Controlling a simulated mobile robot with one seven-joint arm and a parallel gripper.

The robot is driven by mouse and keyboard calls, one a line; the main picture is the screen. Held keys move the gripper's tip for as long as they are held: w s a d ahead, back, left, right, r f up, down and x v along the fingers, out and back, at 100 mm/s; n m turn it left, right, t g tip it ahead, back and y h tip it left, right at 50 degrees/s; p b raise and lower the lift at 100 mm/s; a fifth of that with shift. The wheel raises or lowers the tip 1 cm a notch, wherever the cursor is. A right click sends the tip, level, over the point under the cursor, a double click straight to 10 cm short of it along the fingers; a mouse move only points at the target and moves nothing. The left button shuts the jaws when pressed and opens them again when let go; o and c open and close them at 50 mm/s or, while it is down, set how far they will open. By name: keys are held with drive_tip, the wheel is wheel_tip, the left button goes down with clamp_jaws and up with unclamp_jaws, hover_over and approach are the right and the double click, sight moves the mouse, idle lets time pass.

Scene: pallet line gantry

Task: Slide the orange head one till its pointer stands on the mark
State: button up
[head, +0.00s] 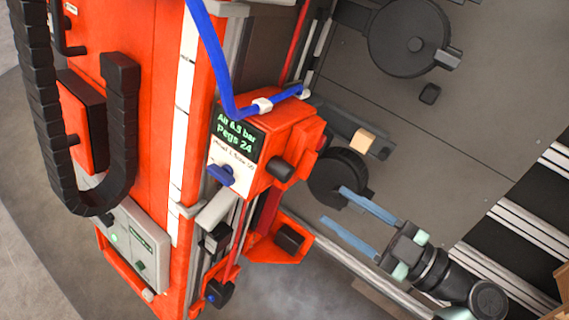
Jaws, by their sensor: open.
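The orange head (287,137) sits on an upright rail beside the tall orange column, with a dark screen reading "Air 6.5 bar" and "Pegs 24". A white label under the screen is too small to read surely. A blue knob (221,175) sticks out below the label, and a black knob (280,170) stands on its right side. I cannot make out the pointer or the mark. My gripper (333,206) is open and empty, its two blue fingers pointing up-left, right of and below the head and apart from it.
A dark round wheel (337,180) shows just behind my fingertips. A lower orange bracket (274,248) sits under the head. A blue hose (214,62) runs to the head's top. A black cable chain (123,140) hangs at left. Grey rails (533,236) lie at right.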

sight(290, 176)
drive_tip(key=p+x, duration=0.3)
drive_tip(key=x, duration=0.8)
drive_tip(key=shift+w+a+p, duration=0.1)
drive_tip(key=shift+a+p, duration=0.15)
drive_tip(key=shift+p, duration=0.15)
clamp_jaws()
idle(0.8)
